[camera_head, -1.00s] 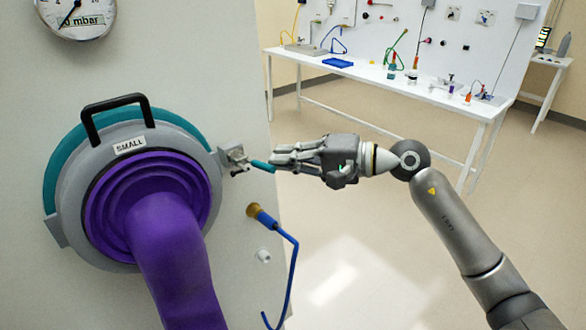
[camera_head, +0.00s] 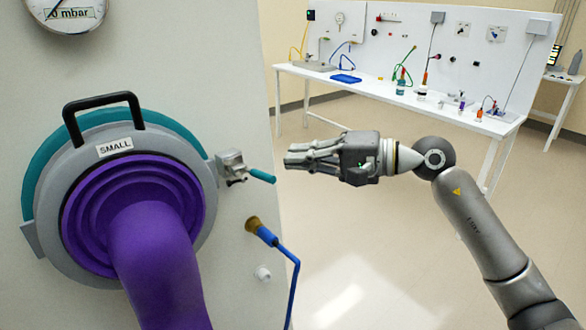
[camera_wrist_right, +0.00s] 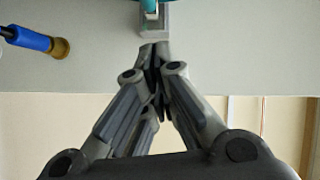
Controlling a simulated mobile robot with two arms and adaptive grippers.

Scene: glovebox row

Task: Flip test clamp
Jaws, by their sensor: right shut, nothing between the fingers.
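The test clamp (camera_head: 232,166) is a grey metal block with a teal handle (camera_head: 262,176) on the right rim of the round glovebox port. The handle points right and slightly down. My right gripper (camera_head: 288,158) is shut and empty, just to the right of the handle and apart from it in the head view. In the right wrist view the closed fingertips (camera_wrist_right: 155,48) lie just below the clamp's grey metal part (camera_wrist_right: 154,22), with a bit of teal at the top edge. My left gripper is not in view.
The port has a purple glove (camera_head: 150,235), a black handle (camera_head: 103,110) and a label "SMALL". A blue hose with a brass fitting (camera_head: 253,224) hangs below the clamp. A white peg (camera_head: 262,272) sticks out lower. A white bench (camera_head: 400,95) with equipment stands far behind, with open floor between.

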